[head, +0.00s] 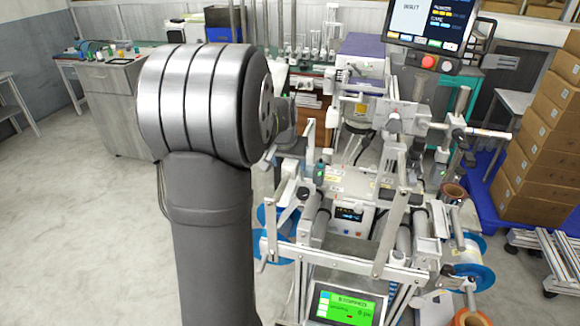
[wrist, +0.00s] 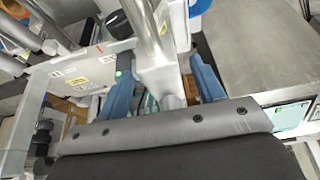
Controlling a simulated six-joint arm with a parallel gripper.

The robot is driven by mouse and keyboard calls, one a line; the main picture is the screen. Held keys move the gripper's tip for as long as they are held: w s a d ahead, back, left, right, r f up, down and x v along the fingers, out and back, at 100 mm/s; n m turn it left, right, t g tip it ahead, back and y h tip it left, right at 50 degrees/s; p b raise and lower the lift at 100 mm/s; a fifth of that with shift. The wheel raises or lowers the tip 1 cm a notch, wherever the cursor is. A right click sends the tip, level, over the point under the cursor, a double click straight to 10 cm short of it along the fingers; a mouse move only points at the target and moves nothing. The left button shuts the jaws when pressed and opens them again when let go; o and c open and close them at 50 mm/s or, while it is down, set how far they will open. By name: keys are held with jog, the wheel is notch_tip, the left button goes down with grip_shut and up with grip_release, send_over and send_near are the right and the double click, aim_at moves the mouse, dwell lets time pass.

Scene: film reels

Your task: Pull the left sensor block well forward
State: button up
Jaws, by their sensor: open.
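A small dark block with a green light (wrist: 123,66) shows in the wrist view, right by the tip of my left-hand finger; it looks like the left sensor block, but I cannot be sure. In the head view a similar small block with a green light (head: 319,173) sits on the left side of the machine frame. My gripper (wrist: 164,72) is open, its two blue-grey fingers on either side of a pale metal bracket (wrist: 160,85). I cannot tell whether either finger touches it. In the head view my arm hides the gripper.
The machine's metal rails and rollers (head: 395,215) crowd the space around my gripper. Blue reels (head: 470,275) hang at its lower right. A green display (head: 345,306) is at the front. Stacked cartons (head: 545,130) stand at right. The floor at left is clear.

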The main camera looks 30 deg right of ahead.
aim_at(284, 178)
jog(key=shift+x, duration=1.3)
jog(key=c, duration=1.2)
jog(key=shift+s+a, duration=1.9)
jog(key=shift+a, duration=0.15)
jog(key=o, duration=1.2)
jog(key=shift+s+r, duration=0.1)
jog(key=shift+r, duration=0.05)
